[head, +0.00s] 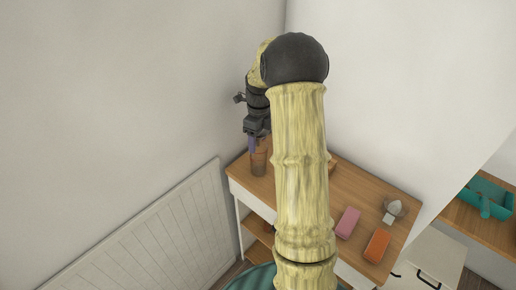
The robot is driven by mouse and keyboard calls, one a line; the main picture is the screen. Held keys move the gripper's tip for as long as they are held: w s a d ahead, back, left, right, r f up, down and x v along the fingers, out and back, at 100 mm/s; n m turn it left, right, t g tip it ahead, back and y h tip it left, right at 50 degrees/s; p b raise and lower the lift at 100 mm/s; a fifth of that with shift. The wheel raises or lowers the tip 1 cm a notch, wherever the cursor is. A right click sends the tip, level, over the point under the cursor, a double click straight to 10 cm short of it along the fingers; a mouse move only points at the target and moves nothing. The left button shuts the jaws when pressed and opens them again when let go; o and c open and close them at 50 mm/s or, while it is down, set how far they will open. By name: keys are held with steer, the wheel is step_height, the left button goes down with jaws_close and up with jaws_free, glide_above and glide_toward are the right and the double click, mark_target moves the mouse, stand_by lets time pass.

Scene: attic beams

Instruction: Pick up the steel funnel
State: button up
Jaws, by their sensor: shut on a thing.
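My gripper (257,136) is at the back left of the wooden table, small and partly blurred in the head view. It is shut on a narrow purple-grey thing (252,146), just above a brownish see-through cup (258,163). I cannot tell what the held thing is, or whether its lower end is inside the cup. A small grey, peaked, rounded thing (396,207) lies at the table's right side; it may be the steel funnel, but it is too small to be sure. My arm hides the middle of the table.
The table (347,178) also carries a pink block (348,222), an orange block (377,246) and a small pale block (388,219). Walls stand close behind and left, with a white panelled radiator (150,245). A teal thing (488,198) lies on a wooden surface at right.

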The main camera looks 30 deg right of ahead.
steer(key=shift+r, duration=0.75)
steer(key=s+d+b, duration=0.2)
steer(key=s, duration=0.6)
steer(key=s+d+b, duration=0.2)
steer(key=s+b, duration=0.1)
steer(key=s, duration=0.6)
steer(key=shift+s+d, duration=0.25)
steer(key=shift+d, duration=0.15)
steer(key=shift+w+f, duration=0.1)
